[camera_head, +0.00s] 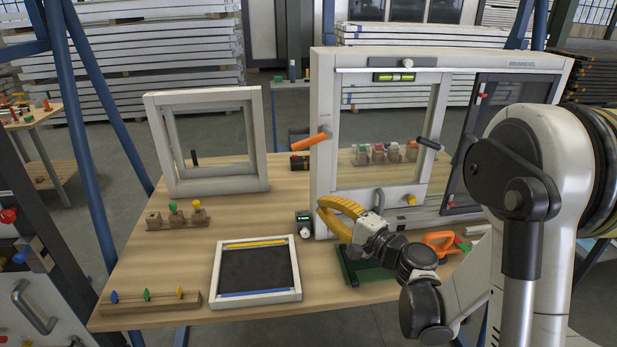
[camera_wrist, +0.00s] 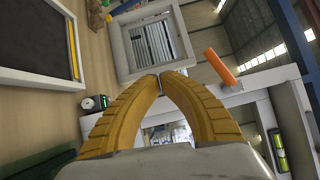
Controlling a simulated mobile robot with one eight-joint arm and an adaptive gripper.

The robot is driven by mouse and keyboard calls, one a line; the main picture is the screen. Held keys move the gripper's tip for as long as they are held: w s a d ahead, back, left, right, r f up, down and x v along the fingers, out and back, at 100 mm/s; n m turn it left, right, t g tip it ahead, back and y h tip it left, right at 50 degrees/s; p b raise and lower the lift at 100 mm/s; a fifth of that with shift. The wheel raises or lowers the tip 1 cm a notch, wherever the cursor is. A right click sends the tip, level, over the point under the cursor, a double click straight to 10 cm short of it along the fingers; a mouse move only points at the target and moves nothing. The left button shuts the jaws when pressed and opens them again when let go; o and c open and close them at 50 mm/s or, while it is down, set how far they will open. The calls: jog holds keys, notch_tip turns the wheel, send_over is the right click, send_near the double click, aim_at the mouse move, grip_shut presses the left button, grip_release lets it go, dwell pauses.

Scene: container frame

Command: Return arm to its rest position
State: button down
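My gripper (camera_head: 323,203) has two curved yellow fingers and hangs above the workbench, in front of the lower left part of the large window frame (camera_head: 323,100). In the wrist view my gripper (camera_wrist: 160,74) has its fingertips together, with nothing seen between them. The wrist and forearm run from it to the lower right of the head view. The arm is bent, and its upper links fill the right side. Part of the bench behind the arm is hidden.
The large frame has an orange handle (camera_head: 309,142) and a black handle (camera_head: 429,143). A small window frame (camera_head: 179,187), a black-panelled frame (camera_head: 216,285), a green stand (camera_head: 372,273) and an orange clamp-like tool (camera_head: 437,239) are on the workbench (camera_head: 185,252). Bare wood shows at left centre.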

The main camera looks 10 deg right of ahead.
jog(key=s+a+r+n+g+h, duration=0.1)
jog(key=s+a+n+g, duration=0.2)
jog(key=s+a+n, duration=0.15)
jog(key=s+d+f+n+g+h, duration=0.1)
jog(key=s+d+n+g+h, duration=0.1)
jog(key=s, duration=0.9)
jog(key=s+d+f+n+g+h, duration=0.1)
jog(key=s+d+n+g+h, duration=0.2)
jog(key=s, duration=0.8)
jog(key=d+n+h, duration=0.2)
jog(key=d+h, duration=0.2)
jog(key=d, duration=0.1)
jog(key=shift+f, duration=0.2)
